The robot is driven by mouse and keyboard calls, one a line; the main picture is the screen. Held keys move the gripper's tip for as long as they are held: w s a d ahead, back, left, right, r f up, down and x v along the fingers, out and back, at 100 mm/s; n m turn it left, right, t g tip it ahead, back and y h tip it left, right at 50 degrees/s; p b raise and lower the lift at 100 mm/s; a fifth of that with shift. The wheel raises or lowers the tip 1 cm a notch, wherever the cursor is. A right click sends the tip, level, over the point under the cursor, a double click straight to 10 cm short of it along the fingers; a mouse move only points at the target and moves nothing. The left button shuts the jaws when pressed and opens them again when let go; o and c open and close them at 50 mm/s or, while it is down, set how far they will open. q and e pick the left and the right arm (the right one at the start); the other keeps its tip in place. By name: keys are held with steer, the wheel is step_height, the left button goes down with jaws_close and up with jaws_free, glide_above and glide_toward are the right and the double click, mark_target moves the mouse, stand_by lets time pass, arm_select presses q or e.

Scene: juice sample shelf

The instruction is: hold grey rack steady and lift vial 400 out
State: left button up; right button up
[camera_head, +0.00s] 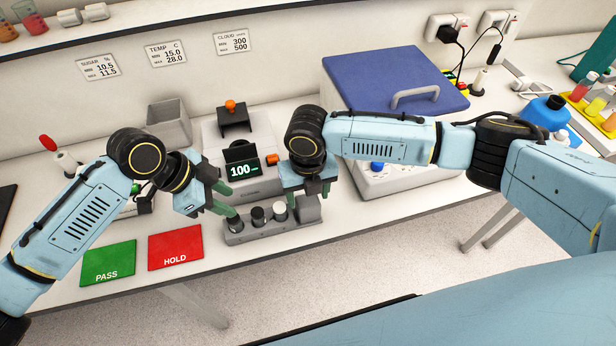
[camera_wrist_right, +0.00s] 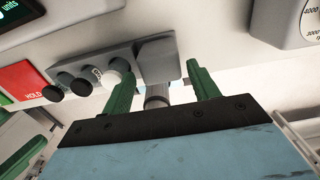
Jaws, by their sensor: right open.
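The grey rack (camera_head: 262,236) stands near the table's front edge, with several dark- or pale-capped vials in a row; the leftmost vial (camera_head: 232,219) and the middle vial (camera_head: 258,217) have dark caps. I cannot read which is vial 400. My left gripper (camera_head: 233,202) is at the rack's left end, its green fingers apart, close to the leftmost vial. My right gripper (camera_head: 304,202) is open above the rack's taller right end. In the right wrist view its green fingers (camera_wrist_right: 162,85) stand either side of a grey cylindrical post (camera_wrist_right: 157,95), apart from it.
A green PASS mat (camera_head: 108,262) and a red HOLD mat (camera_head: 175,248) lie left of the rack. Behind it stands a grey device with a display reading 100 (camera_head: 243,170). A blue-lidded machine (camera_head: 385,75) stands behind my right arm. A grey bin (camera_head: 168,122) is at the back.

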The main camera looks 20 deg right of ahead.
mark_target(308, 201)
steer(key=shift+f, duration=1.55)
